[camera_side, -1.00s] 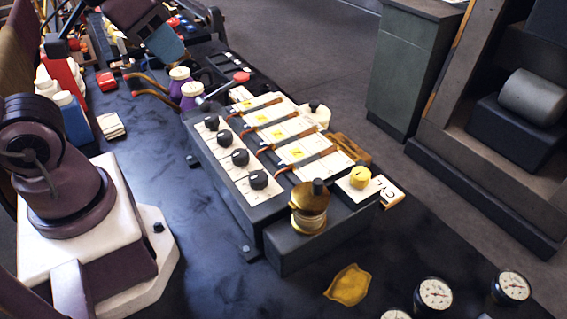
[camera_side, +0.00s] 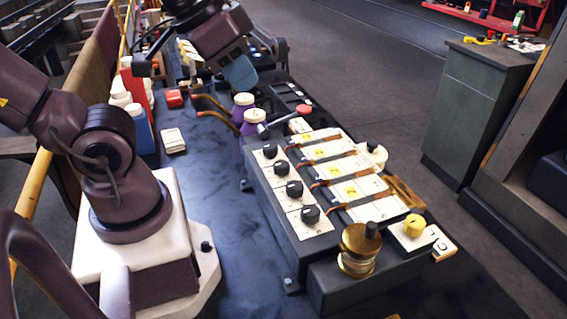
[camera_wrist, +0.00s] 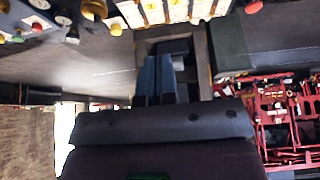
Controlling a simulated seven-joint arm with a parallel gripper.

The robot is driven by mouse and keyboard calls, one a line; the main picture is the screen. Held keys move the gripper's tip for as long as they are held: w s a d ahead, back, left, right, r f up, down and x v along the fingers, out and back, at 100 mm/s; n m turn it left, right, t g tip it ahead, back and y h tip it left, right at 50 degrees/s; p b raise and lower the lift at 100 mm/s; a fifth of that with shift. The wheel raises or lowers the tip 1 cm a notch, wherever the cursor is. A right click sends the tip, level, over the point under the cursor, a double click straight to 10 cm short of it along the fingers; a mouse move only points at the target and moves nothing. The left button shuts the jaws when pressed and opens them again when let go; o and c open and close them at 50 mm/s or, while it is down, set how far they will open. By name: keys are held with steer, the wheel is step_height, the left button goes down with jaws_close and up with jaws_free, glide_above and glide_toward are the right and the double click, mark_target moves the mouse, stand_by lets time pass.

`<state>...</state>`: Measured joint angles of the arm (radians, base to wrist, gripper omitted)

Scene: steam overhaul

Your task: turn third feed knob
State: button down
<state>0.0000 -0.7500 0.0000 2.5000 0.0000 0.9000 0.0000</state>
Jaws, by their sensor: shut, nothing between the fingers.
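A dark feed box (camera_side: 284,244) stands on the bench in the side view. It carries a slanting row of black round knobs on white plates: the far knob (camera_side: 270,151), a second (camera_side: 279,167), a third (camera_side: 294,188) and the near knob (camera_side: 310,214). Each has a small white pointer mark too small to read. My gripper (camera_side: 240,76) is up and left of the box, beyond its far end and apart from the knobs. In the wrist view my gripper (camera_wrist: 166,82) looks shut and empty. The labelled panel (camera_wrist: 175,10) shows at that view's top edge; the black knobs are not clear there.
A brass cup (camera_side: 359,252) and a yellow knob (camera_side: 413,226) stand at the box's near end. Purple bottles (camera_side: 250,122) and a red-ended lever (camera_side: 285,119) stand beyond its far end. A green cabinet (camera_side: 470,110) is at right.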

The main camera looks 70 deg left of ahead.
steer(key=c, duration=1.6)
jaws_free()
steer(key=o, duration=0.4)
steer(key=shift+w+f, duration=0.1)
steer(key=shift+f, duration=0.2)
steer(key=shift+c, duration=0.2)
steer(key=o, duration=0.5)
steer(key=shift+w+a+f+n+g, duration=0.15)
steer(key=shift+w+f+g, duration=0.35)
steer(key=shift+f, duration=0.1)
steer(key=shift+w+a+f+n+g, duration=0.15)
steer(key=shift+w+f+g, duration=0.2)
steer(key=shift+f+g, duration=0.2)
steer(key=n+g, duration=0.4)
steer(key=n, duration=1.4)
glide_toward(282, 163)
steer(key=shift+t, duration=0.25)
steer(key=f, duration=0.9)
steer(key=shift+s+f, duration=0.25)
steer(key=shift+f, duration=0.1)
